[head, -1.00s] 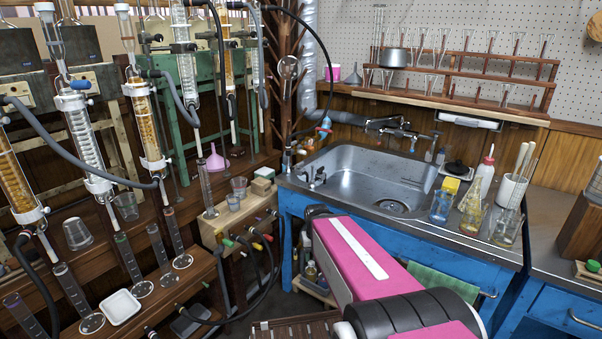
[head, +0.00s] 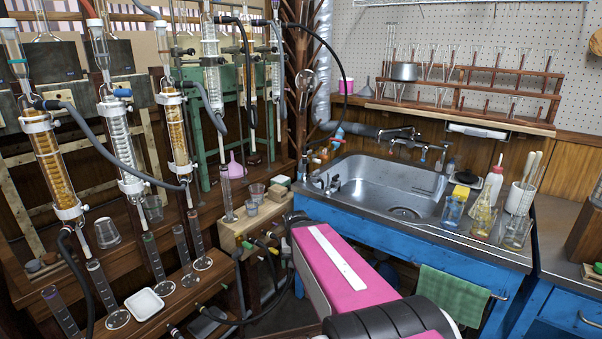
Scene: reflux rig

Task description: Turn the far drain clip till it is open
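Small coloured clips or taps, including a green one (head: 247,244) and a yellow one (head: 274,251), sit on the front of a light wooden block (head: 232,236) in the head view. Dark hoses hang from them. I cannot tell which of these, if any, is the far drain clip, or whether it is open. Glass columns (head: 50,165) with white collars stand at left, with graduated cylinders (head: 185,255) below them. My pink arm link crosses the lower middle. My gripper is not in view.
A metal sink (head: 380,190) in a blue bench (head: 400,245) stands right of the block. Bottles and flasks (head: 454,208) stand on its right side. A white dish (head: 144,302) lies on the lower left shelf. A grey hose (head: 110,150) loops between columns.

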